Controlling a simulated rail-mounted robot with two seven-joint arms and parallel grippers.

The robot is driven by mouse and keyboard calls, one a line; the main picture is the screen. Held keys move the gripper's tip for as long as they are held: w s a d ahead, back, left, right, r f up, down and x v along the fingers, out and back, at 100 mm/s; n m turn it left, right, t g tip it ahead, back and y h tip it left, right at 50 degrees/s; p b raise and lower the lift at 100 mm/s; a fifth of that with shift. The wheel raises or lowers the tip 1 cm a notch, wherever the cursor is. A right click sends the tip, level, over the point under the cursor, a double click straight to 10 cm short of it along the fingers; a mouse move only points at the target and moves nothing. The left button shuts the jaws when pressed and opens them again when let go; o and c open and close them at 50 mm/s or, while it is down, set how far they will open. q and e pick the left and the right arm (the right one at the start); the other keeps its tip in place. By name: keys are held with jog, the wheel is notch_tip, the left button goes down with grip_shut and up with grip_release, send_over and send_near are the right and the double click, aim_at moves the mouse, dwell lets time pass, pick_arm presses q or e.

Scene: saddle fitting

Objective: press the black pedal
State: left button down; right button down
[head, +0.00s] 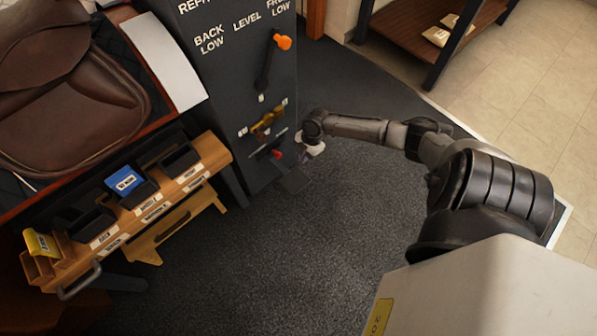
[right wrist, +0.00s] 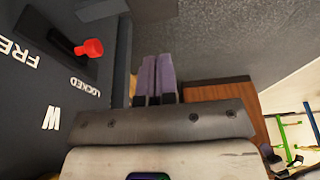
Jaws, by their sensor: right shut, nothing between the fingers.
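The black pedal (head: 292,179) is a dark flat plate sticking out low at the foot of the dark cabinet in the head view. My right gripper (head: 304,157) is beside the cabinet face, just above and to the right of the pedal in the picture. I cannot tell its exact height over the pedal. In the right wrist view the right gripper's fingers (right wrist: 157,78) are together with nothing between them. A grey plate at the top edge of that view may be the pedal, but I cannot tell. My left gripper is not in view.
A red-knobbed lever (right wrist: 88,48) by FREE and LOCKED labels is close to the right gripper. A lever with an orange knob (head: 283,42) and a brass part (head: 267,122) are higher on the cabinet (head: 235,95). A wooden bin rack (head: 150,215) stands left. The dark carpet is clear.

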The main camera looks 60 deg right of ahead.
jog(key=b, duration=0.8)
send_over(297, 183)
jog(key=f, duration=0.8)
jog(key=d+f, duration=0.1)
jog(key=f, duration=0.3)
jog(key=shift+s+f+b, duration=0.1)
jog(key=shift+f+b, duration=0.35)
jog(key=shift+f, duration=0.35)
